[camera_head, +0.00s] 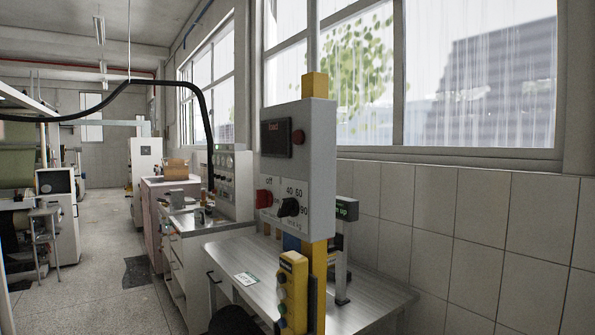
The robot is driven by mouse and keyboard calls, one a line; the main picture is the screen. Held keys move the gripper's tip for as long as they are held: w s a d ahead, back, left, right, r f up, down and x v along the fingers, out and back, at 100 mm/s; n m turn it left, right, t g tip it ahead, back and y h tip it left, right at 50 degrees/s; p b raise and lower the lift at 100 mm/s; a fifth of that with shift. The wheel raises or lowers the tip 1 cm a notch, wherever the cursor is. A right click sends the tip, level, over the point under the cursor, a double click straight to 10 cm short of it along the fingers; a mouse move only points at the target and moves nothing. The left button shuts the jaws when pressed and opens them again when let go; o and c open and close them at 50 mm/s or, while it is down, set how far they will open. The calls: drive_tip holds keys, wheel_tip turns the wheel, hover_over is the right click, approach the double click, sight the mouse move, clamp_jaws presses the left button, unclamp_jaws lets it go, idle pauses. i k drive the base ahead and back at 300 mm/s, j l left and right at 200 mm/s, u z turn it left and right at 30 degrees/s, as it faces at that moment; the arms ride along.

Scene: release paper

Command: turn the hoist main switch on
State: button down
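A grey control box (322,165) is mounted on a yellow post (319,270) in the middle of the camera_head view. On its face, a red switch (264,198) sits at the lower left, just under a printed "off" label. I take it as the hoist main switch; its exact handle position is too small to tell. To its right is a black dial knob (288,208) with numbers around it. My gripper is not in view.
A yellow push-button pendant (291,292) hangs at the front of the post. A dark rounded object (235,321) shows at the bottom edge. Open floor (90,270) lies to the left.

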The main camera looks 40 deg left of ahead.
sight(264, 198)
drive_tip(key=u, duration=1.25)
